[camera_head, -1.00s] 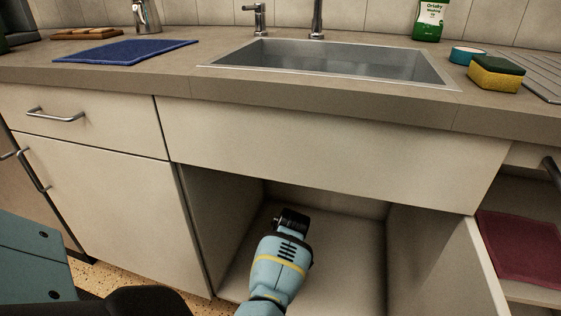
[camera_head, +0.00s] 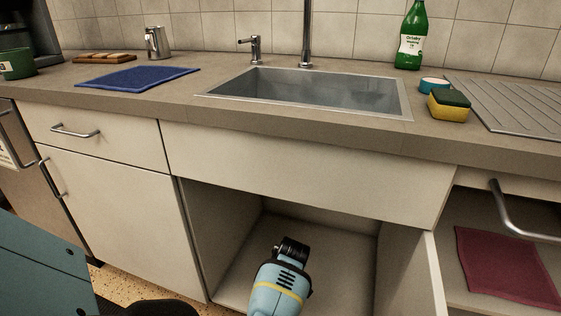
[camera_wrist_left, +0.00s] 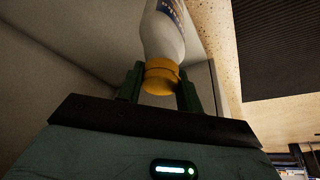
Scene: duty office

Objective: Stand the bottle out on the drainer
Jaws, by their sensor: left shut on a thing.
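A white bottle (camera_wrist_left: 165,32) with a blue label and a yellow-orange cap (camera_wrist_left: 161,76) shows in the left wrist view. My left gripper (camera_wrist_left: 160,88) is shut on it at the cap, one finger on each side. In the head view my left gripper (camera_head: 291,248) reaches into the open cupboard (camera_head: 340,270) under the sink, and hides the bottle there. The ridged metal drainer (camera_head: 512,107) lies on the counter at the right and is bare where it shows. My right gripper is not in view.
The sink (camera_head: 310,93) is left of the drainer. A green bottle (camera_head: 411,38), a blue round item (camera_head: 434,84) and a sponge (camera_head: 449,105) stand between them. An open door (camera_head: 412,275) edges the cupboard on the right. A red cloth (camera_head: 507,268) lies further right.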

